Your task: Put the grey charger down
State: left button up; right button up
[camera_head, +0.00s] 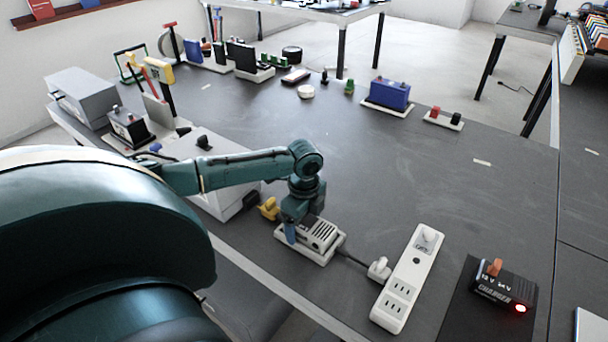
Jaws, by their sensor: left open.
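The grey charger (319,234), a boxy unit with a slotted top, sits in a white holder (322,262) near the table's front edge. A dark cable runs from its right side to a white plug at the power strip (406,285). My left gripper (291,232) points down at the charger's left end and is open. One blue-grey finger shows beside the charger's near left side; the other finger is hidden, so I cannot tell whether they touch the charger. My right gripper is not in view.
A black charger with a red light (505,287) stands at the right on a dark mat. A yellow clamp-like piece (269,208) lies just left of my gripper. A blue battery (389,94) stands at the back. The table's middle (420,170) is clear.

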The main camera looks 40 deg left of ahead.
aim_at(304, 221)
pick_arm(q)
notch_tip(304, 221, up, 12)
jog(key=shift+r, duration=0.2)
dwell(0.8)
